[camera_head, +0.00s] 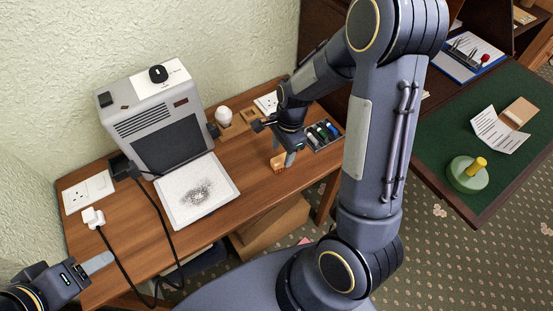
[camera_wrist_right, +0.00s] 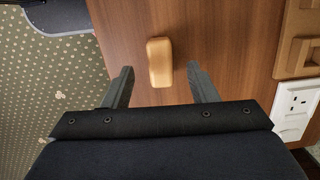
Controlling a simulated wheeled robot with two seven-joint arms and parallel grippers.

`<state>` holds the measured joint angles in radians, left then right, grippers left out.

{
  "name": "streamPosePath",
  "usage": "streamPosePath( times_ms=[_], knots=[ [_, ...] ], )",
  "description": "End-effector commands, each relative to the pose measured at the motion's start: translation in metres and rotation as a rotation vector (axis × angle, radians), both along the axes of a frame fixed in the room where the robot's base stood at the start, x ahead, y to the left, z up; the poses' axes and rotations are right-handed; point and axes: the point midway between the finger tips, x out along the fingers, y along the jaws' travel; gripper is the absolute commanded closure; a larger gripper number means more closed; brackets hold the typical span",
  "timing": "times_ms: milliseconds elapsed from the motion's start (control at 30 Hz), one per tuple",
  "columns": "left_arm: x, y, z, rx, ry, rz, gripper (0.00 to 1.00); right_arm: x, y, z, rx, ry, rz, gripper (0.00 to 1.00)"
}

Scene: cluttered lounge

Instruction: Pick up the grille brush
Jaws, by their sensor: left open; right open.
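The grille brush, a small tan wooden block (camera_head: 278,162), sits on the brown wooden table near its front edge, right of the white tray. In the right wrist view the brush (camera_wrist_right: 159,62) shows from above, between and a little beyond the two fingertips. My right gripper (camera_head: 283,154) is open over the brush, fingers pointing down, one on either side with gaps. Its bristles are not clear to see. My left gripper (camera_head: 98,263) is at the lower left, by the table's left front edge, open with nothing seen in it.
A grey heater-like unit (camera_head: 160,130) stands at the back with a white tray (camera_head: 190,193) of dark specks before it. A black cable (camera_head: 165,225) crosses the table. A dark case of small bottles (camera_head: 322,134) lies right of the brush. A green-topped table (camera_head: 500,120) stands at right.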

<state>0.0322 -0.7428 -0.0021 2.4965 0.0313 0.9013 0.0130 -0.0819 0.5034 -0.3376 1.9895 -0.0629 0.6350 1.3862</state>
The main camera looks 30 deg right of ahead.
Motion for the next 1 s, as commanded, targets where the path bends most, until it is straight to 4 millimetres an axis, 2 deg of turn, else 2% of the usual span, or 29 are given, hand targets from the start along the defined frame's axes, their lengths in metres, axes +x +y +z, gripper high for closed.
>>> streamPosePath(
  times_ms=[300,633,1000],
  knots=[
    [0.0,0.0,0.0,0.0,0.0,0.0,0.48,0.0,0.004,-0.044,0.001,0.003,0.002,0.47],
    [0.0,0.0,0.0,0.0,0.0,0.0,0.48,0.0,0.005,-0.05,0.001,-0.001,0.002,0.49],
    [0.0,0.0,0.0,0.0,0.0,0.0,0.48,0.0,0.005,-0.049,0.001,-0.001,0.003,0.96]
  ],
)
